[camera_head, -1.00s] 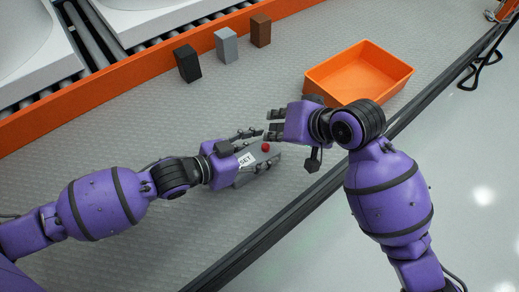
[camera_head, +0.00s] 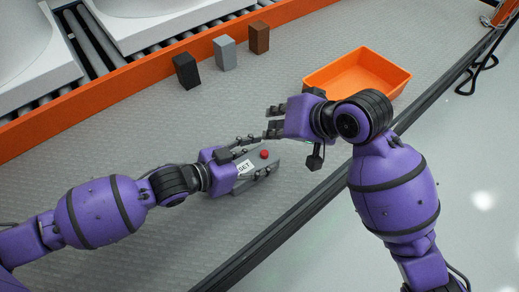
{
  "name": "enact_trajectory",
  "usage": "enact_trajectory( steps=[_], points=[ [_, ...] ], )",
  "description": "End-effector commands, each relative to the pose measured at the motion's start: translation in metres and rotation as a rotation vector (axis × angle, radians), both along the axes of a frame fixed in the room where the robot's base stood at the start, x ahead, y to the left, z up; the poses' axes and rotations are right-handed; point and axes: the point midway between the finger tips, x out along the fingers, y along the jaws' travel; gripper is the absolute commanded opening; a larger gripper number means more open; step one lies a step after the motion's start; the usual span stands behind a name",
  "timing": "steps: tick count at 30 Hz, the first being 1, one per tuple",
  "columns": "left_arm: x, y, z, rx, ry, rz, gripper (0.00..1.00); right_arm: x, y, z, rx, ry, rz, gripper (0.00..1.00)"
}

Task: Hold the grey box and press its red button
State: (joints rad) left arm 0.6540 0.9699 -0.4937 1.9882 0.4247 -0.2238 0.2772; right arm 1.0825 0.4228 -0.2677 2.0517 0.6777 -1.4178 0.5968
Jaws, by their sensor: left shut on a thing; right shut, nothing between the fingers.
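The grey box (camera_head: 271,161) is in the middle of the head view, with a white label (camera_head: 244,168) on its top; only the letters "SET" or part of them show. Its red button (camera_head: 264,154) stands up from the top face and is uncovered. My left gripper (camera_head: 257,156) is shut on the grey box, with fingers along both its sides. My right gripper (camera_head: 270,133) is shut and empty, with its fingertips just above and behind the red button in the picture, apart from it. Whether the box touches the mat is unclear.
An orange tray (camera_head: 317,83) stands at the back right, behind my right arm. Black (camera_head: 187,71), grey (camera_head: 225,53) and brown (camera_head: 260,38) blocks stand near the orange rail (camera_head: 130,78). A dark edge (camera_head: 300,209) bounds the grey surface at the front.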

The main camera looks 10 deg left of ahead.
Motion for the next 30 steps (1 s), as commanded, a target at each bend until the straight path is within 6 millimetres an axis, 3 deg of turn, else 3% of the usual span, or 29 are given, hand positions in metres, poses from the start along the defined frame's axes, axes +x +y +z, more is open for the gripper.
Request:
enact_trajectory(
  steps=[1, 2, 6, 20, 30],
  points=[
    [0.000, 0.000, 0.000, -0.001, -0.001, 0.000, 0.22, 0.000, 0.000, 0.000, 0.000, 0.000, 0.000, 0.00],
    [0.000, 0.000, 0.000, -0.001, -0.001, 0.000, 0.57, 0.000, 0.000, 0.000, 0.000, 0.000, 0.000, 0.00],
    [0.000, 0.000, 0.000, -0.001, -0.001, 0.000, 0.75, 0.000, 0.000, 0.000, 0.000, 0.000, 0.000, 0.00],
    [-0.007, 0.007, 0.003, 0.001, 0.001, 0.000, 0.76, 0.000, 0.000, 0.000, 0.000, 0.000, 0.000, 0.00],
    [-0.054, 0.051, 0.029, 0.004, 0.003, -0.001, 0.76, 0.000, 0.000, 0.000, 0.000, 0.000, 0.000, 0.00]
  ],
)
